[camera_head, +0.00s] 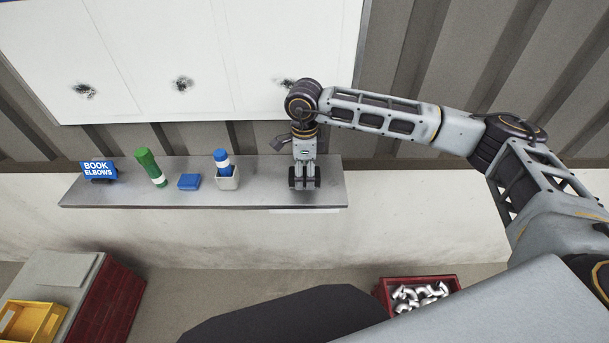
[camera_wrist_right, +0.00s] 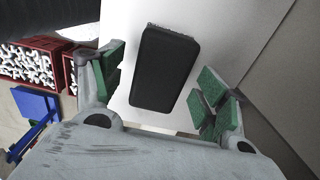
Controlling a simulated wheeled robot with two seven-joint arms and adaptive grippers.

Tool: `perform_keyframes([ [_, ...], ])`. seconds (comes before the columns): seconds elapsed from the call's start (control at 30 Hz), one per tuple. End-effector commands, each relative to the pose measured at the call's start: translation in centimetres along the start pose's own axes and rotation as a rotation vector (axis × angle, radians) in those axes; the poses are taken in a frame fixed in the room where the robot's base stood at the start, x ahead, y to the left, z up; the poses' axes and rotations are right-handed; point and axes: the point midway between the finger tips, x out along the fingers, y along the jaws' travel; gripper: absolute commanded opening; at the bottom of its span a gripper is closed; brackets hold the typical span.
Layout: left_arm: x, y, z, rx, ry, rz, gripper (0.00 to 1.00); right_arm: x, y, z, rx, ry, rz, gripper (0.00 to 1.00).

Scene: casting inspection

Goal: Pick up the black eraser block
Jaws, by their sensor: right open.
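The black eraser block (camera_wrist_right: 165,68) lies on the pale shelf surface in the right wrist view. It sits between the two green-padded fingers of my right gripper (camera_wrist_right: 160,88), with a gap showing on both sides. The fingers are spread and do not appear to touch it. In the head view my right gripper (camera_head: 304,182) points down at the right end of the grey shelf (camera_head: 262,190). There the block is mostly hidden by the gripper, and I cannot clearly tell its dark edges from the fingers. My left gripper is not in view.
Left along the shelf are a white cup (camera_head: 228,183) with a blue-capped marker, a blue block (camera_head: 189,181), a green marker (camera_head: 151,167) and a blue sign (camera_head: 98,170). A whiteboard (camera_head: 230,60) hangs behind. A red crate of metal elbows (camera_head: 382,290) stands below.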

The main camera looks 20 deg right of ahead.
Motion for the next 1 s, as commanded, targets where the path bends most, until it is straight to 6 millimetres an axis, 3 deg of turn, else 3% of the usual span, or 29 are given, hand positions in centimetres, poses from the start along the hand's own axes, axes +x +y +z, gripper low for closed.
perform_keyframes([
  [0.5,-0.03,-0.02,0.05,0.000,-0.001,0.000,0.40,0.32,0.00,0.00,0.000,0.000,0.000,0.74],
  [0.9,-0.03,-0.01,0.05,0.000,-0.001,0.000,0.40,0.32,0.00,0.00,0.000,0.000,-0.001,0.24],
  [1.0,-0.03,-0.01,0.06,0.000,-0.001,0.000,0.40,0.29,-0.01,0.01,0.000,0.000,-0.001,0.21],
])
